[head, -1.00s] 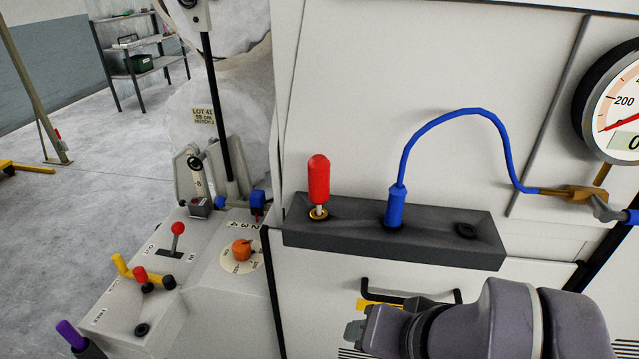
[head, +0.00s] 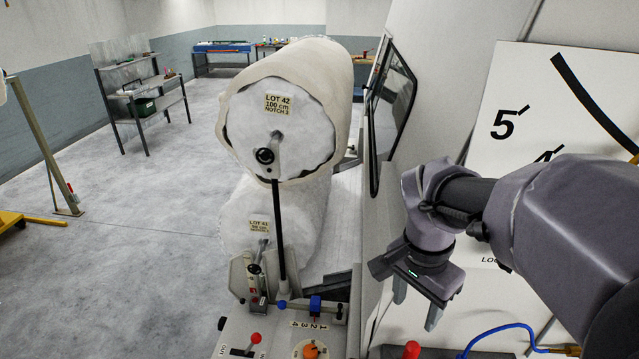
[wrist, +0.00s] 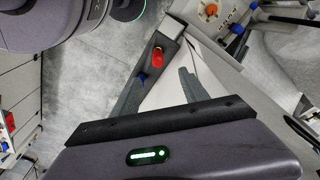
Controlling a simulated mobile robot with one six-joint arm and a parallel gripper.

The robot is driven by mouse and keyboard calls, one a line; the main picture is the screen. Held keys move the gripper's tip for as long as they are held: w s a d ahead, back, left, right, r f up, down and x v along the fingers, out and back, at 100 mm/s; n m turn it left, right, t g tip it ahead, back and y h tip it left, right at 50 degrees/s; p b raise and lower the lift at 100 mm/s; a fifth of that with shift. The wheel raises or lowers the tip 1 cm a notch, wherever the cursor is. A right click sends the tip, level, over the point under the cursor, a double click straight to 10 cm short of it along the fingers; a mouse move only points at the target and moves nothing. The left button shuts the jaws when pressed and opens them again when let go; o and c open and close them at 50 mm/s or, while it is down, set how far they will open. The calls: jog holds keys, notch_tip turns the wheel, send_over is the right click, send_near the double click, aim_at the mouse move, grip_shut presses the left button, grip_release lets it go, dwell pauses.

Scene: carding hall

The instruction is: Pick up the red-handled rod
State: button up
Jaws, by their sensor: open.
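The red-handled rod (head: 411,350) shows in the head view only as a red top, cut off by the bottom edge. In the wrist view its red handle (wrist: 157,56) stands in a dark holder block (wrist: 170,29), beyond the fingertips. My gripper (head: 416,305) is open and empty in the head view, fingers pointing down, above the holder. In the wrist view my gripper (wrist: 161,76) has its fingers spread, apart from the handle. The rod's lower part is hidden.
A blue cable (head: 500,329) arches close to the red handle on the right. A machine panel (head: 510,140) rises behind my arm. A control console (head: 235,335) with levers lies left, with large wrapped rolls (head: 300,90) behind.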

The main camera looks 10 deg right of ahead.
send_near(413, 346)
jog(key=f, duration=0.3)
jog(key=d+f, duration=0.1)
jog(key=f, duration=0.7)
jog(key=shift+w+d+p, duration=0.15)
jog(key=shift+p, duration=0.15)
jog(key=shift+w+f, duration=0.25)
jog(key=shift+f, duration=0.1)
jog(key=shift+s+r, duration=0.1)
jog(key=shift+s, duration=0.1)
jog(key=shift+c, duration=1.3)
grip_shut()
